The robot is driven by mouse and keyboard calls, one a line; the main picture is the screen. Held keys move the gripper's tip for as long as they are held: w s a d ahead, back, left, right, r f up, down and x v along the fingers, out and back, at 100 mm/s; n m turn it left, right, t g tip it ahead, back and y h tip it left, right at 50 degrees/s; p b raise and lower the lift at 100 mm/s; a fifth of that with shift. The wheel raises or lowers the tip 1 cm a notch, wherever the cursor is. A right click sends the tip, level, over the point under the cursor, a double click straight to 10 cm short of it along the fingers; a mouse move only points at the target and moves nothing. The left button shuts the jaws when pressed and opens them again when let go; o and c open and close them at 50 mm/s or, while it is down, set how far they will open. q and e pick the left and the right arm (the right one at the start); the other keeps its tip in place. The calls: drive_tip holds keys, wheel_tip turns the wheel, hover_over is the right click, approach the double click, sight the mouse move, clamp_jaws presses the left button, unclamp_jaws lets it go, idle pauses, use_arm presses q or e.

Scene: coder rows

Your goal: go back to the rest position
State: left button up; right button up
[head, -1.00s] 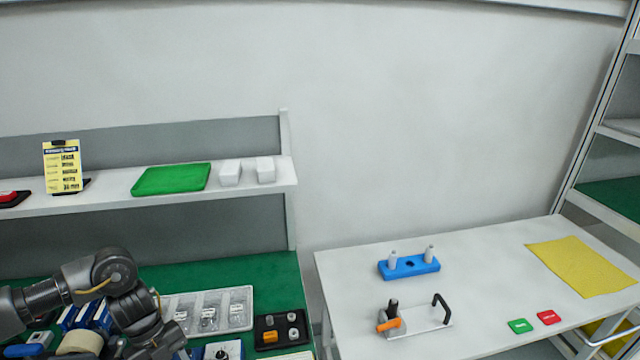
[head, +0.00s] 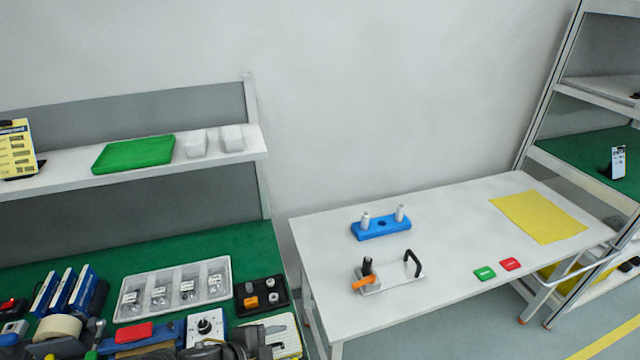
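A dark grey part of my arm (head: 235,349) shows at the bottom edge of the head view, in front of the green bench. It looks like the end of my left arm, but its fingers cannot be made out and I cannot tell whether they are open or shut. It partly covers a yellow-edged device (head: 284,330) at the bench front. My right gripper is not in view.
The green bench (head: 200,246) holds a parts tray (head: 128,310), a black tray (head: 243,306), blue boxes and tape.

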use_arm(q)
drive_tip(key=s+a+f+n+g+y, duration=0.2)
drive_tip(key=s+a+f+n+y, duration=0.15)
drive_tip(key=s+a+n, duration=0.5)
drive_tip(key=s+a+f+n+g+y, duration=0.2)
drive_tip(key=s+a+n+y, duration=0.2)
drive_tip(key=s+a+n, duration=0.5)
wheel_tip(320, 180, down, 29)
drive_tip(key=s+d+m+b, duration=0.1)
drive_tip(key=s+d+b, duration=0.1)
drive_tip(key=d+b, duration=0.1)
drive_tip(key=s+a+f+g+b, duration=0.1)
drive_tip(key=s+f, duration=0.7)
drive_tip(key=s+a+f+g+b, duration=0.1)
drive_tip(key=s+a+f, duration=0.1)
drive_tip(key=s+f, duration=0.6)
drive_tip(key=shift+s+a+f, duration=0.2)
drive_tip(key=shift+a+f, duration=0.1)
drive_tip(key=shift+f, duration=0.15)
